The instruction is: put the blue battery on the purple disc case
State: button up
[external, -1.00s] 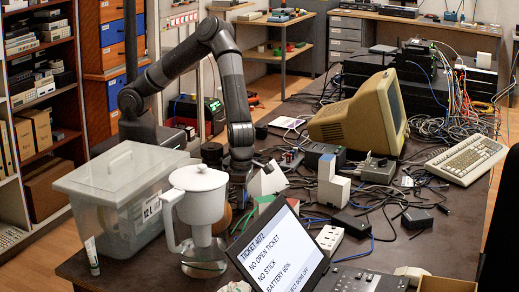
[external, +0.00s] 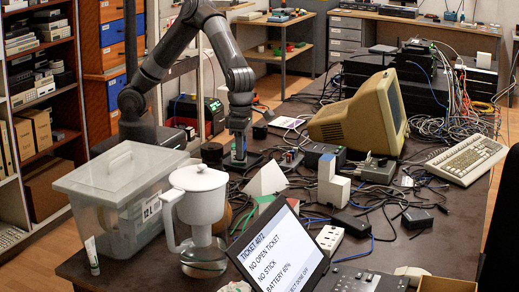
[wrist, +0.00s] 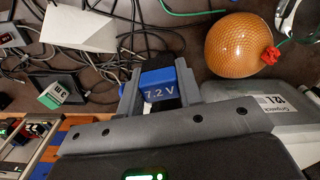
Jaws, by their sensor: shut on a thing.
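My gripper (wrist: 160,92) is shut on the blue battery (wrist: 158,83), marked "7.2 V", which sits between the two fingers in the wrist view. In the external view my gripper (external: 238,158) points down behind the white jug, low over a dark flat thing on the table; whether the battery touches that is unclear. I cannot make out a purple disc case for sure. A small pale flat square (external: 286,122) lies farther back on the table, its colour too washed out to name.
A white-lidded jug (external: 197,195) and a clear lidded box (external: 122,195) stand at the near left. An open laptop (external: 278,250) is in front. Cables, a beige monitor (external: 352,112) and small devices crowd the right. An orange ball (wrist: 241,44) shows in the wrist view.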

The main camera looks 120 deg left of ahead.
jog(key=w+a+f+n, duration=0.15)
jog(key=a+n, duration=0.25)
jog(key=a, duration=1.7)
jog(key=a+f+n, duration=0.3)
jog(key=a+n, duration=0.2)
jog(key=a, duration=1.5)
jog(key=n, duration=0.6)
send_over(279, 123)
notch_tip(279, 123, down, 8)
jog(key=shift+d+r, duration=0.1)
jog(key=shift+d, duration=0.05)
jog(key=shift+s+a+f, duration=0.1)
jog(key=shift+a+f, duration=0.1)
jog(key=shift+f, duration=2)
